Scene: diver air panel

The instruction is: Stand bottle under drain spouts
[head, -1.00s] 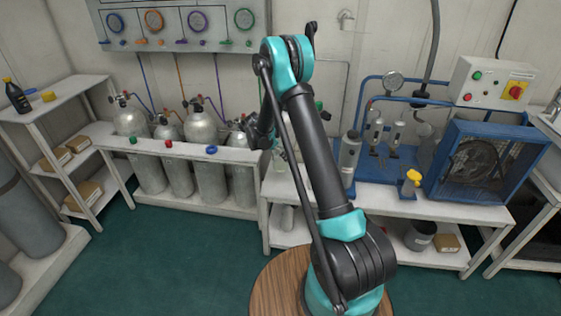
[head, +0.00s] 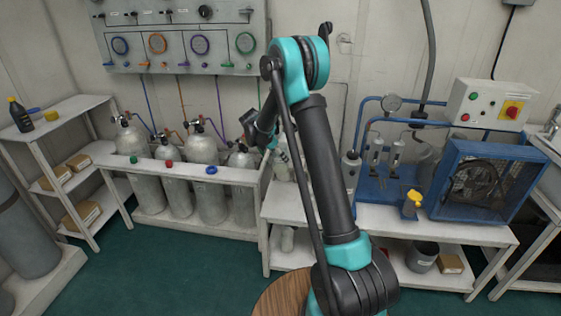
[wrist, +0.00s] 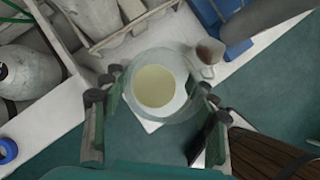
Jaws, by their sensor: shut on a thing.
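My gripper (wrist: 155,120) is shut on a translucent round bottle (wrist: 185,66), seen from above with a pale yellow disc in its middle. The fingers stand on both sides of it. In the head view, a pale bottle shape shows partly behind my arm, above the left end of the white bench (head: 292,208). The blue compressor unit (head: 375,196) stands to its right, with clear filter bowls (head: 376,152) on its frame. The drain spouts are too small to make out. My gripper is left of the bowls.
Grey cylinders (head: 208,150) stand in a white rack on the left. In the wrist view, a small pale cup with brown contents (wrist: 208,52) is beside the held bottle.

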